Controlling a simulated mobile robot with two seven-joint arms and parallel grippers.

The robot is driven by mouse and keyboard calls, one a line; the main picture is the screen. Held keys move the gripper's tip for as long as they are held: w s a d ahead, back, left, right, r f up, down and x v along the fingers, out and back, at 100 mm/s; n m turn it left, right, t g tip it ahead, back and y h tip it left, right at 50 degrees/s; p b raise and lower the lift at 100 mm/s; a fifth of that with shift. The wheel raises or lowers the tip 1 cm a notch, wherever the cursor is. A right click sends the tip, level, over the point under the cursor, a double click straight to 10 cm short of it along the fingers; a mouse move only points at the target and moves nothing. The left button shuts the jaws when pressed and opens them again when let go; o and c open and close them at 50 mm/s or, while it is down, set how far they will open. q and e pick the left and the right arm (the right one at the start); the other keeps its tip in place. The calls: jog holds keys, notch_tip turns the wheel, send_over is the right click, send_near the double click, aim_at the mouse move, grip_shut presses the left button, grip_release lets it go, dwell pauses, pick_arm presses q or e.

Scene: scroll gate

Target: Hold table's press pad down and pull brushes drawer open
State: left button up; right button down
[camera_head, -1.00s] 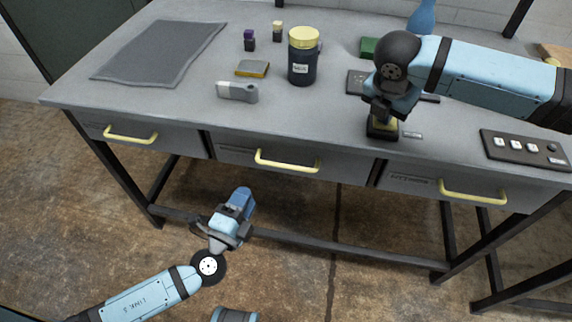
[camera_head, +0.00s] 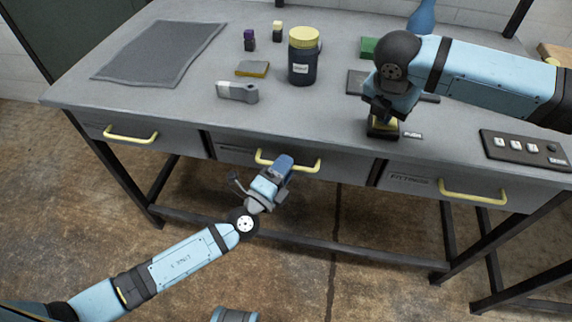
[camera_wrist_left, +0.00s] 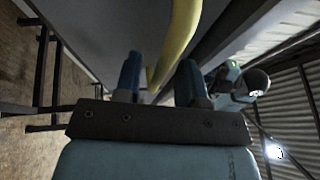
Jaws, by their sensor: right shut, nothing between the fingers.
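The grey table (camera_head: 200,110) has a row of drawers with yellow bar handles. The middle drawer's handle (camera_head: 305,166) is partly behind my left gripper (camera_head: 284,164). In the left wrist view my left gripper (camera_wrist_left: 160,82) is open, its two blue fingers apart, with the yellow handle (camera_wrist_left: 176,45) ahead between their lines; contact cannot be told. The middle drawer looks closed; its label is too small to read. My right gripper (camera_head: 380,112) is shut and points down at the press pad (camera_head: 382,131), a dark block with yellow on the tabletop beside a "PUSH" label. It appears to touch the pad.
The left drawer handle (camera_head: 130,135) and right drawer handle (camera_head: 472,193) are clear, and both drawers look closed. A dark jar with a yellow lid (camera_head: 304,60), a grey mat (camera_head: 160,52) and a button panel (camera_head: 526,149) lie on top. Table legs and a crossbar stand below.

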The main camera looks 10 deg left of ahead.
pick_arm(q)
jog(key=shift+w+d+r, duration=0.1)
jog(key=shift+w, duration=0.25)
grip_shut()
pick_arm(e)
jog(key=shift+f, duration=0.1)
pick_arm(q)
jog(key=s, duration=0.6)
grip_release()
